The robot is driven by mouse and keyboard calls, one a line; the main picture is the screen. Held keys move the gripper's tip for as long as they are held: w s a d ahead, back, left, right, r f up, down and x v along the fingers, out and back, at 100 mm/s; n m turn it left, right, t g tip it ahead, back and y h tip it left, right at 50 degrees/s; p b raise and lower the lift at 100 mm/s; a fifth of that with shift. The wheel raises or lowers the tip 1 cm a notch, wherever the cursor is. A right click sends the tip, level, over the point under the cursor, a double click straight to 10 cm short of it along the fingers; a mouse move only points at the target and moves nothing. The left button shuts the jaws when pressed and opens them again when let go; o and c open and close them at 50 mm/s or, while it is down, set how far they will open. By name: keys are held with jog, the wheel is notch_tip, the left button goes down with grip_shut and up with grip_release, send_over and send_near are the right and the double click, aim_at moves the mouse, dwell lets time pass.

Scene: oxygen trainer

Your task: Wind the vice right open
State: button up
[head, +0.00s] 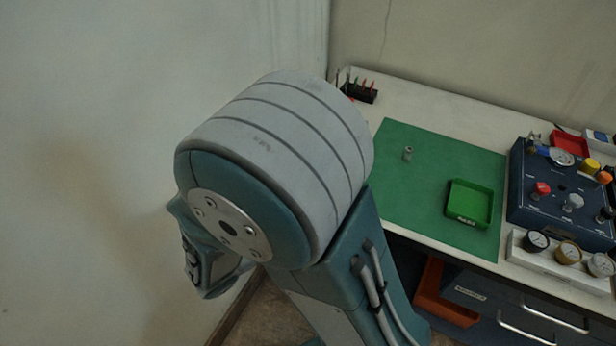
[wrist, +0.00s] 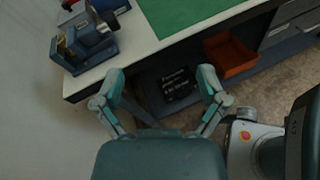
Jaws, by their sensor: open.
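The vice (wrist: 88,40) shows in the wrist view at the upper left, blue with brownish jaw faces, at the corner of the white bench. How far its jaws are apart is too small to tell. My gripper (wrist: 160,82) is in the wrist view with its two teal fingers spread wide and nothing between them. It is to the right of the vice and apart from it, in front of the bench's edge. In the head view the vice does not show, and my arm covers the near left part of the bench.
The white bench (head: 437,104) carries a green mat (head: 430,160) with a small metal fitting (head: 407,154) and a green tray (head: 469,203). A blue gauge panel (head: 545,190) stands at right. An orange bin (wrist: 230,56) and a black box (wrist: 176,84) sit under the bench. A wall is at left.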

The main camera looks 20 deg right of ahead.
jog(key=s+d+r+m+g+y, duration=0.1)
jog(key=s+r+m+g+y, duration=0.1)
jog(key=s+r+m+y, duration=0.5)
jog(key=s+r+m+g+y, duration=0.1)
jog(key=m+g+y, duration=0.1)
jog(key=m+y, duration=0.65)
jog(key=w+d+f+m+t+y, duration=0.1)
jog(key=w+d+f+m+y, duration=0.1)
jog(key=w+m+y, duration=0.6)
jog(key=w+d+f+m+t+y, duration=0.1)
jog(key=w+f+m+y, duration=0.3)
jog(key=m, duration=0.8)
jog(key=w+d+f+m+t, duration=0.2)
jog(key=d+m+t, duration=0.1)
jog(key=d+m, duration=0.1)
jog(key=w+d+f+m+t+h, duration=0.1)
jog(key=w+d+f+m+t, duration=0.1)
jog(key=d, duration=0.5)
jog(key=w+d+f+m+t+h, duration=0.1)
jog(key=w+d+f+m+t, duration=0.2)
jog(key=d+m+t, duration=0.2)
jog(key=shift+d+f+m+t+h, duration=0.15)
jog(key=shift+f+m+t+h, duration=0.2)
jog(key=shift+m, duration=0.6)
jog(key=x, duration=0.7)
jog(key=shift+w+a+r, duration=0.15)
jog(key=shift+a, duration=0.05)
jog(key=shift+c, duration=0.2)
